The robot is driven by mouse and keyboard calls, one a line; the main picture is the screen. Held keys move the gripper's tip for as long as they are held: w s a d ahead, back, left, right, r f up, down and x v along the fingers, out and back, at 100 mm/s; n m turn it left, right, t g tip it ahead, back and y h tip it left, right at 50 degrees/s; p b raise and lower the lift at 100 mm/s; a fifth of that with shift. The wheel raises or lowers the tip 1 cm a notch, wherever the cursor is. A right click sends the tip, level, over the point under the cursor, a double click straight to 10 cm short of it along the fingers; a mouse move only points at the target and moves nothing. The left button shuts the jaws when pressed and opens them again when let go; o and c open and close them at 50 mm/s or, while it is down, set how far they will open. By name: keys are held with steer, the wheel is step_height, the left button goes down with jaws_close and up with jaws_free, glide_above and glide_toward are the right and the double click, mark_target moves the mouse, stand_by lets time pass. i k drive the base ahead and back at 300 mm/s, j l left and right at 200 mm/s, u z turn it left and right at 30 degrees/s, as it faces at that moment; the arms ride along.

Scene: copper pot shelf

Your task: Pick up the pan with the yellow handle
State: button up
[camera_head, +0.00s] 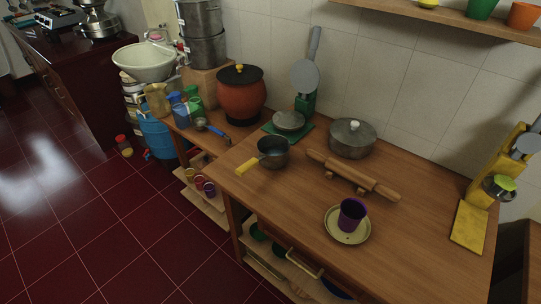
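The pan with the yellow handle (273,152) is a small dark metal pan standing upright near the left end of the wooden table. Its yellow handle (247,166) points toward the lower left, reaching the table's left front edge. Nothing touches or covers the pan from this view. My gripper is not in view.
On the wooden table (420,229), a rolling pin (352,173) lies right of the pan, with a lidded pot (352,138) behind it. A purple cup (352,213) stands on a plate (335,234) near the front. A red pot (238,97) stands further back left. Open red-tiled floor (150,225) lies at left.

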mark_target(273, 150)
steer(key=i+j, duration=0.15)
steer(key=j, duration=0.2)
steer(key=i+j, duration=0.15)
steer(key=j, duration=0.25)
steer(key=i+j, duration=0.15)
steer(key=j, duration=0.2)
steer(key=i+j, duration=0.15)
steer(key=j, duration=0.25)
